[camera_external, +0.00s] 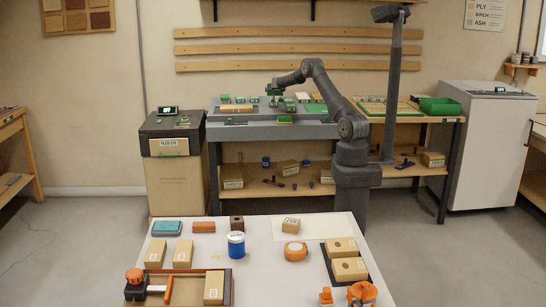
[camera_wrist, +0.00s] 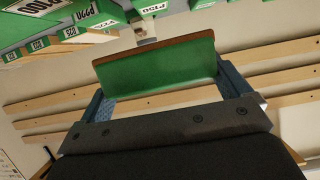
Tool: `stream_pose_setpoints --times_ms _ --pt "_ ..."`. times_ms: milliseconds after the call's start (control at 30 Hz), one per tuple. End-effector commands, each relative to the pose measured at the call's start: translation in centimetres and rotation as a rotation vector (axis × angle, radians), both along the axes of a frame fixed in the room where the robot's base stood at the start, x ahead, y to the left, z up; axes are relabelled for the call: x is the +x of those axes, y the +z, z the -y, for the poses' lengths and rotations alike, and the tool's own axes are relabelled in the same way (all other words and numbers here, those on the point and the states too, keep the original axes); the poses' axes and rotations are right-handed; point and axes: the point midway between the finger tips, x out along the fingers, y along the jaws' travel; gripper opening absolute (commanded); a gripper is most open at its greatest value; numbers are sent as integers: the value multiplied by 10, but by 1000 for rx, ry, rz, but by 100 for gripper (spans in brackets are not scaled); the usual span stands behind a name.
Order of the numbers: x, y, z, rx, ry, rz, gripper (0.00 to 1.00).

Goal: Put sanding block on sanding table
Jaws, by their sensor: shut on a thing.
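My gripper (camera_external: 275,90) is over the back bench in the external view, small and hard to make out. In the wrist view my gripper (camera_wrist: 165,80) is shut on a green block with a brown edge (camera_wrist: 155,68), which lies between its two blue-grey fingers. I take this to be the sanding block; no label shows on it. The grey-topped bench (camera_external: 245,132) below my gripper carries several green pieces and may be the sanding table. Whether the held block touches anything is not clear.
Green blocks with grit labels (camera_wrist: 60,38) fill the upper left of the wrist view. A white front table (camera_external: 260,255) holds several wood blocks, a blue can (camera_external: 236,244) and an orange tape roll (camera_external: 295,251). A dark-topped cabinet (camera_external: 173,165) stands left of the bench.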

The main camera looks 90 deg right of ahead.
Motion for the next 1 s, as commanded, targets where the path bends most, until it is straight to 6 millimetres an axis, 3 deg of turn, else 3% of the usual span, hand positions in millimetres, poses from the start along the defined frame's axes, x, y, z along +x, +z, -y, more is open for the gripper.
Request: stream_pose_setpoints --times_ms 133,1000 --pt "0 -19 0 -1 0 0 63" --pt "0 -93 0 -2 1 3 63"
